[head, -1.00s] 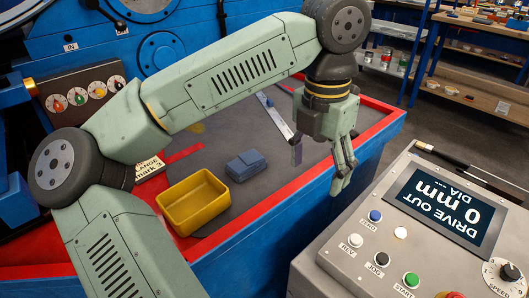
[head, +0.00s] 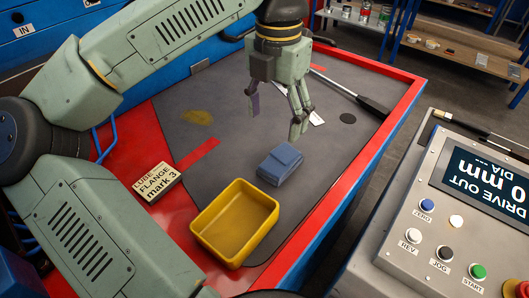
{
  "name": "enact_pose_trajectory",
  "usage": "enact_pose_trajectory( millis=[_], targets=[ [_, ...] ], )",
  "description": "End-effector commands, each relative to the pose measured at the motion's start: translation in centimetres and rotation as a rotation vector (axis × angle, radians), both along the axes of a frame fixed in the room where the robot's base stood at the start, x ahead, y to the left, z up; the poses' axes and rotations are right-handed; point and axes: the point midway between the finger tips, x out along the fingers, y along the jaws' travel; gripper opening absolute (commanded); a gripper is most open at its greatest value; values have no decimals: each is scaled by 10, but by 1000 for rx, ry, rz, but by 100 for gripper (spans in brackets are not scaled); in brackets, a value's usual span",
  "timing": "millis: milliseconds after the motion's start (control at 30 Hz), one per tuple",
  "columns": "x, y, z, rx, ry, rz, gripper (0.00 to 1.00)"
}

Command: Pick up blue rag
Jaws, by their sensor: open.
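The blue rag (head: 279,163) is a folded, block-like bundle lying on the grey mat of the red-edged bench, just behind the yellow tray. My gripper (head: 275,120) hangs above and slightly behind it in the head view, pointing down. Its fingers are spread apart with nothing between them. The fingertips look clear of the rag; the exact height above it cannot be told.
A yellow tray (head: 234,222), empty, stands in front of the rag. A label block (head: 157,184) lies to the left. A dark-handled tool (head: 372,106) lies behind right. The control panel (head: 450,215) stands at the right. Grey mat around the rag is clear.

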Motion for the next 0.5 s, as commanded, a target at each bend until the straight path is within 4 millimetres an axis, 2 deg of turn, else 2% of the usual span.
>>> enact_pose_trajectory(
  millis=[133, 300, 500],
  targets=[
    [-1, 0, -14, -1, 3, -1, 68],
    [-1, 0, -41, -1, 3, -1, 68],
    [0, -2, -57, -1, 2, -1, 68]
  ],
)
